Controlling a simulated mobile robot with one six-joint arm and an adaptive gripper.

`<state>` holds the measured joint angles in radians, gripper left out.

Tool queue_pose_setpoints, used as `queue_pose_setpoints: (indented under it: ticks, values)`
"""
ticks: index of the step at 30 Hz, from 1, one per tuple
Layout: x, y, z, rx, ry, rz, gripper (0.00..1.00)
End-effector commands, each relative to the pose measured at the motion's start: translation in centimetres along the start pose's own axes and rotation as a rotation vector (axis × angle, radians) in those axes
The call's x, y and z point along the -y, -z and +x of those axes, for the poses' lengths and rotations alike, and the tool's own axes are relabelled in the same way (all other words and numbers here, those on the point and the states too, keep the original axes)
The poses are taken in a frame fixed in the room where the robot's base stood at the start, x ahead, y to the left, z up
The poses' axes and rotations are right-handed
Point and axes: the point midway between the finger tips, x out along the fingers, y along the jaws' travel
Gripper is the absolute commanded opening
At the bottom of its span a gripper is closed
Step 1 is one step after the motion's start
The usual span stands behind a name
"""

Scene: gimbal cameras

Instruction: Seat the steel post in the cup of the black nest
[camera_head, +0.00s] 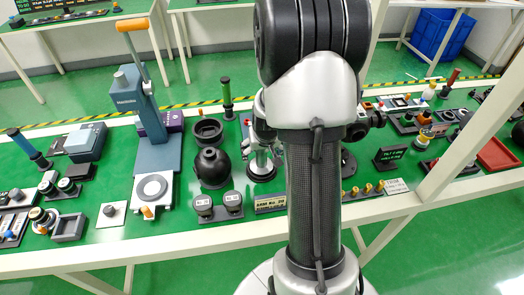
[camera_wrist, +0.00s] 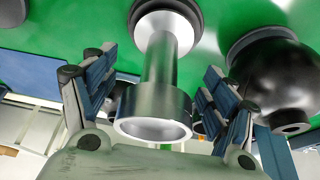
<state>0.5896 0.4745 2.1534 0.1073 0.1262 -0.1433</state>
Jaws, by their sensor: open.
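The steel post (camera_wrist: 160,85) stands in the middle of the wrist view, its wide collar end toward the camera. Its flared silver foot meets a round black base that looks like the black nest (camera_wrist: 185,8); the foot appears inside the black rim, but I cannot tell how deep it sits. In the head view the post (camera_head: 261,160) looks upright on the black nest (camera_head: 262,174), partly hidden by my arm. My gripper (camera_wrist: 158,98) is open, with one finger on each side of the post and visible gaps between.
A black domed part (camera_wrist: 280,80) stands close beside the right finger; it also shows in the head view (camera_head: 212,168). A blue-grey press (camera_head: 150,130) is farther left. Two dark capped blocks (camera_head: 218,206) and brass pegs (camera_head: 362,190) line the table's front. A black ring stands behind the dome.

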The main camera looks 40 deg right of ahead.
Motion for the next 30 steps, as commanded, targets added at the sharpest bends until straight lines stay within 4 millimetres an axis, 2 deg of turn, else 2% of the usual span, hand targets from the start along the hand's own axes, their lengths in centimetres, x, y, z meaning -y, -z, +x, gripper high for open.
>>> queue_pose_setpoints:
  ticks: [5,8,11,21,25,30]
  values:
    - [0.0,-0.2,0.0,0.004,0.0,0.0,0.78]
    - [0.0,-0.1,-0.7,0.001,0.0,-0.001,0.78]
    - [0.0,0.1,-2.1,-0.003,0.0,0.0,0.78]
    - [0.0,0.1,-9.2,-0.005,0.0,0.001,0.78]
    - [0.0,0.1,-10.9,-0.003,0.0,0.0,0.78]
    - [0.0,0.0,-11.9,0.0,0.0,0.0,0.78]
